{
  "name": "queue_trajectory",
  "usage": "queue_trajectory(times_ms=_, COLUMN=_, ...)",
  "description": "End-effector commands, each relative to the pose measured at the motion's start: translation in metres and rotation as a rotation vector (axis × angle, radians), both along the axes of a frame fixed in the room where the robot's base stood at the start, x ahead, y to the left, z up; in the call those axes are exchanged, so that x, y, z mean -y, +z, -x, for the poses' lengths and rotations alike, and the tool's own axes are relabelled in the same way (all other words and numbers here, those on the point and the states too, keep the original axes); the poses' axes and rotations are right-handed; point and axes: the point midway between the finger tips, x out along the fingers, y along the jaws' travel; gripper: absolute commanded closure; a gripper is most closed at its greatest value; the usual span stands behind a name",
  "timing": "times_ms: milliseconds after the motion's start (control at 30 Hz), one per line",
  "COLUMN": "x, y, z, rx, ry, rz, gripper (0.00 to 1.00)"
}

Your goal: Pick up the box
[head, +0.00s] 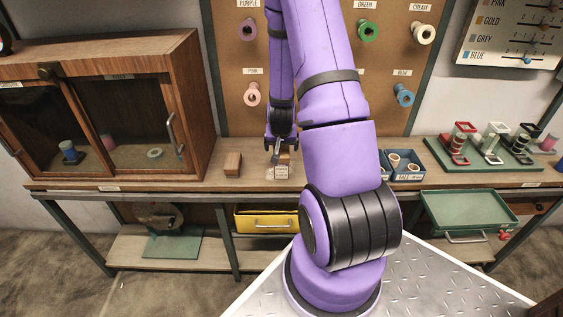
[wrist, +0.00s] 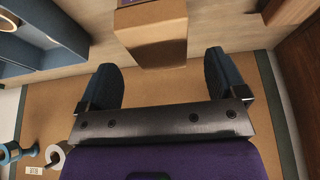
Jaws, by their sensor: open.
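A small tan box (head: 283,170) with a pale label stands on the wooden bench, right below my gripper (head: 279,148). In the wrist view the box (wrist: 150,36) shows at the top centre. My gripper (wrist: 163,68) is open, with its two dark fingers apart and the near end of the box in line with the gap between them. I cannot tell whether a finger touches it. A second plain brown block (head: 232,164) stands a little to the left, and it also shows at the top right of the wrist view (wrist: 286,10).
A wooden cabinet (head: 195,95) with sliding glass doors stands at left. A pegboard (head: 232,100) with coloured spools rises behind the bench. A blue tray (head: 408,175) with rolls and a green rack (head: 520,160) stand at right. Bare bench (head: 215,180) lies near the brown block.

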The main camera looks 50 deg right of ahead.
Motion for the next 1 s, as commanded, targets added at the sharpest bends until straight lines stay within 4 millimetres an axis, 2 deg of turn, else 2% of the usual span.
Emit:
queue_trajectory(times_ms=167, x=0.002, y=-0.007, z=-0.001, rx=0.0, ry=0.0, rz=0.0, gripper=0.1)
queue_trajectory(times_ms=533, x=0.013, y=-0.046, z=-0.01, rx=-0.001, ry=0.0, rz=-0.001, gripper=0.1)
queue_trajectory(times_ms=867, x=0.015, y=-0.052, z=-0.012, rx=0.001, ry=0.001, rz=0.0, gripper=0.1)
queue_trajectory(times_ms=900, x=0.015, y=-0.052, z=-0.012, rx=0.001, ry=0.001, rz=0.0, gripper=0.12)
queue_trajectory(times_ms=1000, x=0.015, y=-0.052, z=-0.012, rx=0.001, ry=0.0, rz=0.001, gripper=0.35)
